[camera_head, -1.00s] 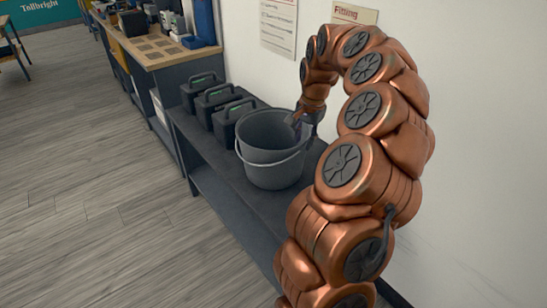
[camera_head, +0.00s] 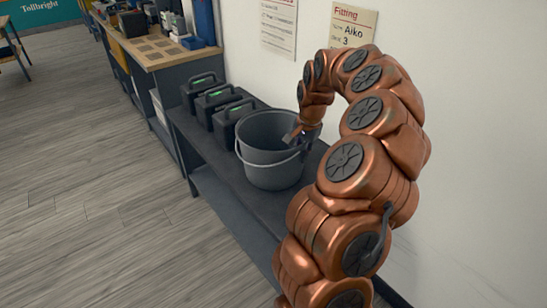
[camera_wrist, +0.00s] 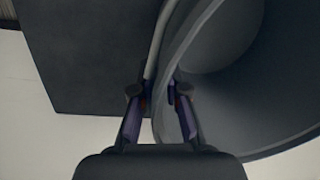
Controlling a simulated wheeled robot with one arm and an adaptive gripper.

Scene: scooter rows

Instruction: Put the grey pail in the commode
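The grey pail (camera_head: 272,174) stands upright on a low dark bench (camera_head: 238,200), its thin handle lying down against the front. My gripper (camera_head: 295,136) is at the pail's right rim, small and partly hidden in the head view. In the wrist view, my gripper (camera_wrist: 159,93) has its two fingers apart, one on each side of the pail's wall (camera_wrist: 181,75). The pale handle also runs between the fingers. A gap shows there, so the gripper looks open around the rim, not clamped. I cannot make out a commode in either view.
Several black cases (camera_head: 213,101) stand on the bench just left of the pail. A wood-topped workbench (camera_head: 158,50) with items on it is farther back. A white wall (camera_head: 460,130) runs close along the right. The wooden floor (camera_head: 90,190) at left is clear.

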